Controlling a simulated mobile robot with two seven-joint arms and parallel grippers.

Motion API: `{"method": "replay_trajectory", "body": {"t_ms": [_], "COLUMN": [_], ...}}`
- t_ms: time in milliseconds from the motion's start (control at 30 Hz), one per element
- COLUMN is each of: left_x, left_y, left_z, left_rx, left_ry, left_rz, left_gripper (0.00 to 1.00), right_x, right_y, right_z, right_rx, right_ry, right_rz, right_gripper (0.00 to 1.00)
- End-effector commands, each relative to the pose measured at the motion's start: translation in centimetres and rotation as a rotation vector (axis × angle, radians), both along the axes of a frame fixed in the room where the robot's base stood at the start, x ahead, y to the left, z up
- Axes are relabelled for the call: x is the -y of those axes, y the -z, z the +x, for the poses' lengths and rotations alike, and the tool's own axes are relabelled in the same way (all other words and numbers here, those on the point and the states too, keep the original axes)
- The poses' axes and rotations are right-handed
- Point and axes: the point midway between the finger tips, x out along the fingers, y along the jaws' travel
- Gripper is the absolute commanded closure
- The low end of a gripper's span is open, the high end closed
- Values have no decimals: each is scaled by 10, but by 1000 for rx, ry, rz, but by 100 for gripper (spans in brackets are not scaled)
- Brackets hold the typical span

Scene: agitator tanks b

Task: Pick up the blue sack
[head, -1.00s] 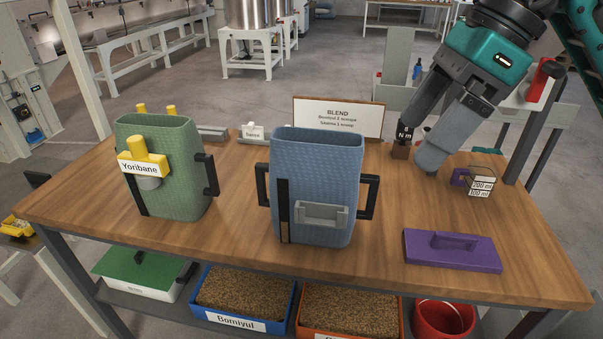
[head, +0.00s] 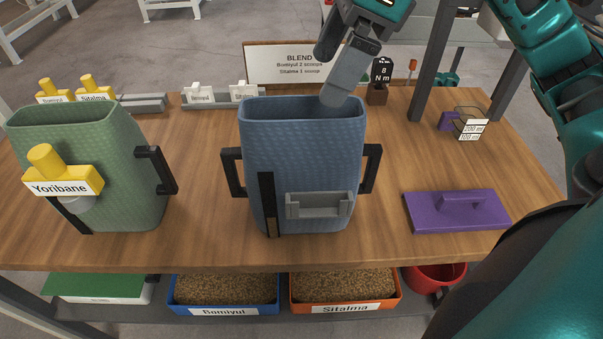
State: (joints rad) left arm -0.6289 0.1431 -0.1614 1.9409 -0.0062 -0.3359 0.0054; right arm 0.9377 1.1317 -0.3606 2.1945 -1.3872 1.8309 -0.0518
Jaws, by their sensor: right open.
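The blue sack (head: 300,165) stands upright and open-topped on the wooden table, in the middle of the head view. It has a black handle on each side and a grey holder on its front. My right gripper (head: 332,80) is open, above and behind the sack's rear rim at its right part. One grey finger overlaps the sack's opening in the picture. Whether it touches the rim I cannot tell. The gripper holds nothing that I can see. My left gripper is not in view.
A green sack (head: 125,170) with a yellow Yoribane tag stands at left. A purple lid (head: 457,211) and a measuring scoop (head: 470,122) lie at right. A BLEND sign (head: 270,66) and a small 8 N m block (head: 377,93) stand behind. Bins sit below.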

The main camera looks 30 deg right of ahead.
Motion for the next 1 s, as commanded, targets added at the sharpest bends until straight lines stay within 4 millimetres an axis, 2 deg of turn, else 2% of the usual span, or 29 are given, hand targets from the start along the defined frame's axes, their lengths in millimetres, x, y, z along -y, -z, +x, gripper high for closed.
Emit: {"method": "replay_trajectory", "body": {"t_ms": [33,267,533,1000], "left_x": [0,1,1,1], "left_y": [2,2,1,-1], "left_z": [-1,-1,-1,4], "left_rx": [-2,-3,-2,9], "left_ry": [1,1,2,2], "left_rz": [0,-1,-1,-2], "left_gripper": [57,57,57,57], "right_x": [-3,-9,-23,-25], "right_y": [7,22,56,61], "right_z": [1,6,15,17], "right_rx": [-4,-2,-3,1], "right_ry": [-2,-2,-2,-1], "right_rz": [1,2,2,2], "right_gripper": [0,0,0,0]}}
